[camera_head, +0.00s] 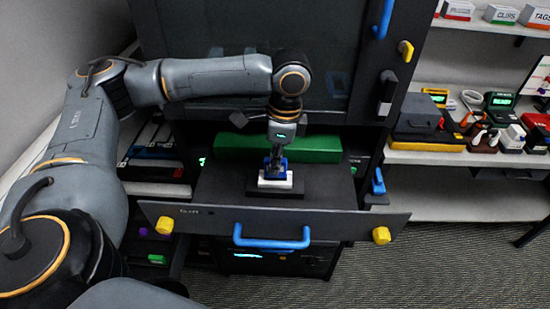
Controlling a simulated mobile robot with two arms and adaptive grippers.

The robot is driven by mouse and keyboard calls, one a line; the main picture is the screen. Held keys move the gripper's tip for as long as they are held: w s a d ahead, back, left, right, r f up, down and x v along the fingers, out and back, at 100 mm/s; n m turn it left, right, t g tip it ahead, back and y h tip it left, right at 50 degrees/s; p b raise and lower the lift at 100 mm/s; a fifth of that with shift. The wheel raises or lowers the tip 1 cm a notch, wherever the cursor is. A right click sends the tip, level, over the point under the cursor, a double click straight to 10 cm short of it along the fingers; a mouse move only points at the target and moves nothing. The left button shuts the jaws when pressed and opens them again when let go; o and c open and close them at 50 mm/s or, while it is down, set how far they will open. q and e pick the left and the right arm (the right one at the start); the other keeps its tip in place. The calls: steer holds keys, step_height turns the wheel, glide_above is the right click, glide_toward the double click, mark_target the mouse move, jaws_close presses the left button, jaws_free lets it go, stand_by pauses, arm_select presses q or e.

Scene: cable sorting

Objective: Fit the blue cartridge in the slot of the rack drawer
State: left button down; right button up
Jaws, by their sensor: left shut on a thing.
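The rack drawer (330,194) is pulled out of the dark rack, with a blue bar handle (271,238) on its front panel. A dark block with a white piece (275,182) sits on the drawer's flat inside, around the slot area. The blue cartridge (281,171) stands upright at the white piece; I cannot tell how deep it sits. My left gripper (275,160) points straight down from above and is shut on the blue cartridge. The gripper hides part of the cartridge and the slot. My right gripper is not in view.
A long green block (320,149) lies behind, at the back of the drawer. Yellow knobs (381,235) stick out from the drawer front. Shelves at the right hold small boxes and tools (498,101). Dark units (155,165) sit on a shelf at the left.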

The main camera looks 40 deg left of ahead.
arm_select(q)
steer(key=shift+f+p, duration=0.85)
steer(key=shift+f, duration=0.05)
stand_by(1.0)
steer(key=c, duration=0.7)
jaws_free()
steer(key=shift+c, duration=0.2)
step_height(320, 180, up, 3)
steer(key=p, duration=0.3)
steer(key=shift+f+p, duration=0.15)
steer(key=shift+p, duration=0.15)
steer(key=shift+r+p, duration=1.15)
steer(key=shift+p, duration=0.05)
steer(key=shift+r, duration=1)
